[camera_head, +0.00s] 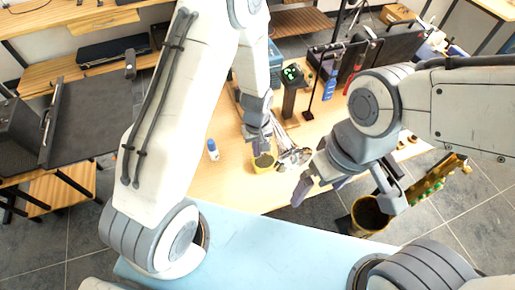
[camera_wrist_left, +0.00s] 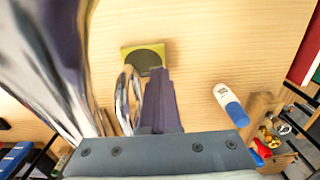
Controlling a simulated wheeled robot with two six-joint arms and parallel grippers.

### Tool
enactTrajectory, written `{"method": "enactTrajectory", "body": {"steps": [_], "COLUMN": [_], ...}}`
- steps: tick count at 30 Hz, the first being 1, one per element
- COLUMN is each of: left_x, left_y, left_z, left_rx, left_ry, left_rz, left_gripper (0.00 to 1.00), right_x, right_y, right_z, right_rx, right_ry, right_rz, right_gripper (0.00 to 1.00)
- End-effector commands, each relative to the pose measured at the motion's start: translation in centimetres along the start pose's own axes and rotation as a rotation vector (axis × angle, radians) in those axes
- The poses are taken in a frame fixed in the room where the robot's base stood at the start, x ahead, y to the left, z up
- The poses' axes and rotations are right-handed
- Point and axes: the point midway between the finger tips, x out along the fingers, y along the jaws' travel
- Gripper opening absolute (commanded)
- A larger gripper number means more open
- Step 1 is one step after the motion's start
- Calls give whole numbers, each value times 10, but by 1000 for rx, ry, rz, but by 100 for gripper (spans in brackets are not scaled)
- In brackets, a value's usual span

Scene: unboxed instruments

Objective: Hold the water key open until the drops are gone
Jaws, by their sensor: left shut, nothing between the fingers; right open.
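A shiny silver instrument (camera_head: 291,158) lies on the wooden table in the head view. Its tubing (camera_wrist_left: 45,60) fills the left of the left wrist view, blurred and close to the camera. I cannot make out the water key or any drops. My left gripper (camera_head: 261,148) is shut and empty, pointing down just left of the silver tubing. In the left wrist view its fingers (camera_wrist_left: 158,75) are together beside a silver loop; I cannot tell whether they touch it. My right gripper (camera_head: 318,188) is open and empty, in front of the silver instrument.
A yellow square with a dark round top (camera_head: 264,161) lies by the left fingertips. A black stand with a green display (camera_head: 292,75) is behind. A brass instrument (camera_head: 437,178) is at right.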

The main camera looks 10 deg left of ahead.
Motion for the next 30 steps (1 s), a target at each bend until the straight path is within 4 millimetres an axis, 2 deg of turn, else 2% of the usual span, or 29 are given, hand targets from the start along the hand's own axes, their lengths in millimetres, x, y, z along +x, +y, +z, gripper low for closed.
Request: {"method": "enactTrajectory", "body": {"steps": [9,22,26,30], "left_x": [-15,-19,-33,-58], "left_y": [0,0,0,0], "left_z": [0,0,0,-1], "left_rx": [0,0,0,-1], "left_ry": [0,0,1,1], "left_rz": [0,0,1,1], "left_gripper": [0,0,0,0], "right_x": [-13,-16,-28,-50], "right_y": [-1,-1,-2,-4], "right_z": [-1,-1,-2,-3], "right_rx": [0,1,1,2], "right_ry": [0,0,0,0], "right_rz": [0,0,0,0], "right_gripper": [100,100,100,100]}}
